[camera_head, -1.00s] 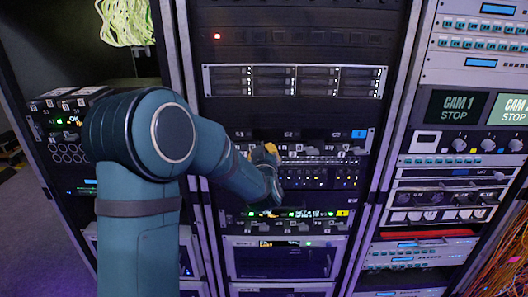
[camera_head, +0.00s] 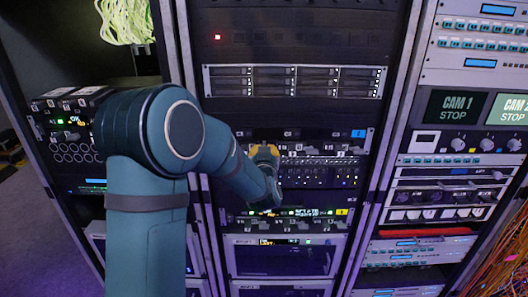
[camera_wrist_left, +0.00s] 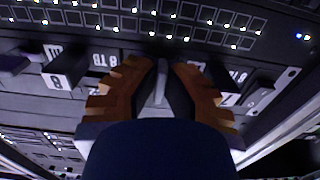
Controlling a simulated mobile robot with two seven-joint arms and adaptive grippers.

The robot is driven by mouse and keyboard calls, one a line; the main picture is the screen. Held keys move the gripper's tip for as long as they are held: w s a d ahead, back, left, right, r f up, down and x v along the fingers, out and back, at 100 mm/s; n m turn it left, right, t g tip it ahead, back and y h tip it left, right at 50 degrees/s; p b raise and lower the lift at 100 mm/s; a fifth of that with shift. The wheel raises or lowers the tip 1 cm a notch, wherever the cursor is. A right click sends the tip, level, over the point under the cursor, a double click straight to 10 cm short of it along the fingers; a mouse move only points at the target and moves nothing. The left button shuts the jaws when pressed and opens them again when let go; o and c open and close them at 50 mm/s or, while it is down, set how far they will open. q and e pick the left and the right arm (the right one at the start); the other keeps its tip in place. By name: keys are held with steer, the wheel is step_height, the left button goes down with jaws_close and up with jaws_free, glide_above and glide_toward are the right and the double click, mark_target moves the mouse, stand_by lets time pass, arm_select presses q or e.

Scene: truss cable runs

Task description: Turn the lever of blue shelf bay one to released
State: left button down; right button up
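The blue-tagged shelf unit (camera_head: 358,134) sits mid-height in the centre rack. My left gripper (camera_head: 264,150) is at the left part of this unit, and my wrist covers much of its leftmost bay. In the left wrist view, the two orange-brown fingers of my left gripper (camera_wrist_left: 163,85) stand apart, one on each side of a slim grey lever (camera_wrist_left: 160,82). A narrow gap seems to remain beside the lever; firm contact is not visible. The lever's lower end is hidden by my gripper. My right gripper is not in view.
A yellow-tagged shelf (camera_head: 342,212) lies below, with lit green text. In the left wrist view, a neighbouring pale block (camera_wrist_left: 65,68) stands out left of my fingers. A drive unit (camera_head: 293,80) is above. Orange cables (camera_head: 503,265) hang at the lower right.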

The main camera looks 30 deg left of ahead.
arm_select(q)
steer(key=c, duration=1.1)
jaws_free()
steer(key=v, duration=1.2)
